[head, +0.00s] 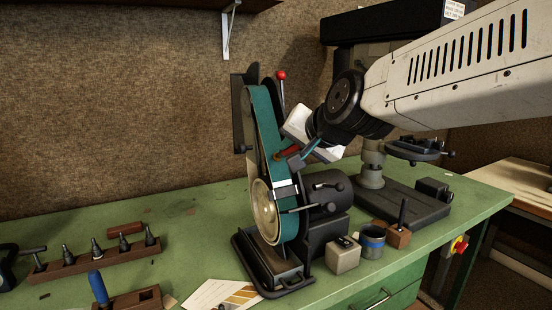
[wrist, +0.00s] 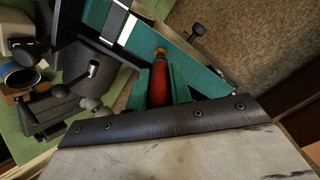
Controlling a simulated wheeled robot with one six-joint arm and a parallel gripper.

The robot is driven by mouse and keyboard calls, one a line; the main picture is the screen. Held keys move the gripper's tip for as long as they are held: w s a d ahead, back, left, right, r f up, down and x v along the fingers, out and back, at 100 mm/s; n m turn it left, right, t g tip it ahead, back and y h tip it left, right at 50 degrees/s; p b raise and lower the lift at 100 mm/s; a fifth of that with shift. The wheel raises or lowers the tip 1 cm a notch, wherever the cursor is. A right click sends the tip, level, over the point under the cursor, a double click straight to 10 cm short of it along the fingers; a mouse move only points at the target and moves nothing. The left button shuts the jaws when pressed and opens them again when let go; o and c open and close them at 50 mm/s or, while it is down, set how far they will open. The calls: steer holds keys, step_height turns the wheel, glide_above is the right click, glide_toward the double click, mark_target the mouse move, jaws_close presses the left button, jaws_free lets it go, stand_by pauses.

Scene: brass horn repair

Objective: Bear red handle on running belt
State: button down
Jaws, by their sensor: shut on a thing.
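My gripper (head: 298,157) is shut on the red handle (wrist: 159,88), beside the upright belt grinder. In the wrist view the handle lies between the two teal fingers (wrist: 160,76), its brass-coloured end (wrist: 160,53) pointing away from me toward the belt. In the head view a bit of the red handle (head: 286,155) shows right at the edge of the teal belt (head: 265,130). The belt also shows in the wrist view (wrist: 168,45). I cannot tell whether the handle touches the belt, or whether the belt is running.
The grinder has a red-knobbed lever (head: 282,75) at its top. A grey block (head: 343,256), a blue-banded cup (head: 371,243) and a brown block (head: 398,236) stand at right. A drill press base (head: 400,205) is behind. A wooden tool rack (head: 95,262) stands left.

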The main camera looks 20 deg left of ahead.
steer(key=shift+w+a+f, duration=0.2)
steer(key=shift+w+a, duration=0.05)
stand_by(2.5)
steer(key=v, duration=0.7)
steer(key=shift+a, duration=0.1)
stand_by(0.6)
steer(key=shift+x, duration=2.4)
steer(key=shift+x, duration=1.05)
stand_by(0.4)
